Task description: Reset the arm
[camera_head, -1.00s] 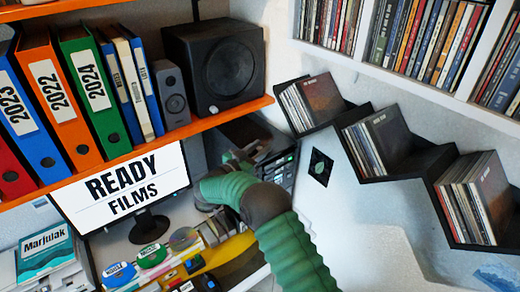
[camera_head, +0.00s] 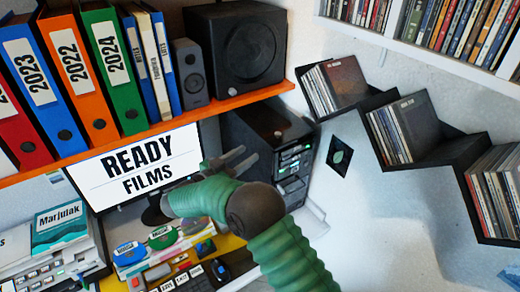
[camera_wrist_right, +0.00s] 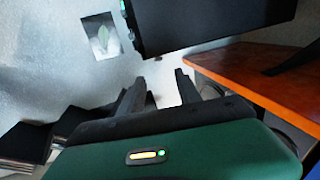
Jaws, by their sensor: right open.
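My right gripper (camera_head: 234,160) is at the end of my green-sleeved arm, in front of the monitor's right edge and the black computer tower. Its two grey fingers are spread apart with nothing between them. In the right wrist view the gripper (camera_wrist_right: 158,88) also shows open and empty, its fingers pointing toward the black tower (camera_wrist_right: 205,22). My left gripper is not in view.
A monitor (camera_head: 130,165) reads "READY FILMS". An orange shelf (camera_head: 150,132) above it holds binders and speakers. A black zigzag shelf (camera_head: 440,158) with discs is on the right wall. The desk below is cluttered.

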